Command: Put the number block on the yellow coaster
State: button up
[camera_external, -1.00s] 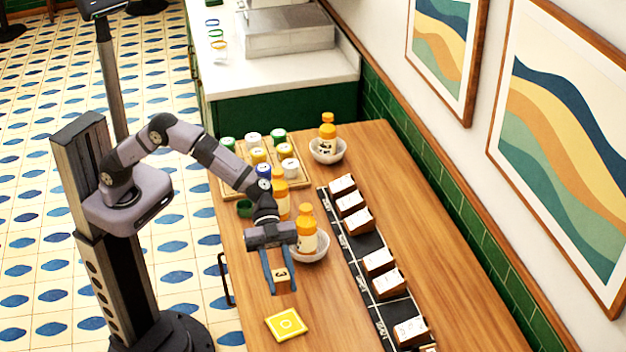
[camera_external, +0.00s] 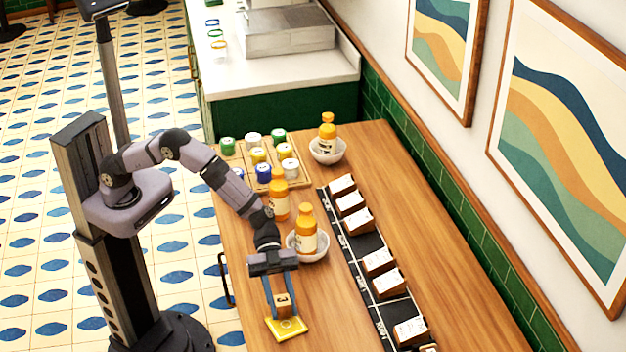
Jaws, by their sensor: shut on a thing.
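The number block (camera_external: 283,302) is a small wooden cube with a dark 3 on its front face. My gripper (camera_external: 283,312) points down and is shut on the block, with one finger on its left side and one on its right. The yellow coaster (camera_external: 288,331) is a flat square near the front left of the wooden table. The block and fingertips are over the coaster's far part and cover some of it. I cannot tell whether the block touches the coaster.
An orange bottle (camera_external: 307,228) stands in a white bowl (camera_external: 323,245) behind my gripper, near another orange bottle (camera_external: 279,197). A dark strip (camera_external: 345,233) with small boxes lies to the right. Several lidded jars stand on a wooden tray (camera_external: 302,178) farther back.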

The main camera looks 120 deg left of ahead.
jog(key=shift+f, duration=0.2)
jog(key=shift+f, duration=0.1)
jog(key=o, duration=1)
jog(key=shift+f, duration=0.1)
jog(key=shift+o, duration=0.2)
jog(key=shift+r, duration=0.25)
jog(key=b+v, duration=0.1)
jog(key=v, duration=1.1)
jog(key=shift+f+b, duration=0.2)
jog(key=shift+b, duration=0.1)
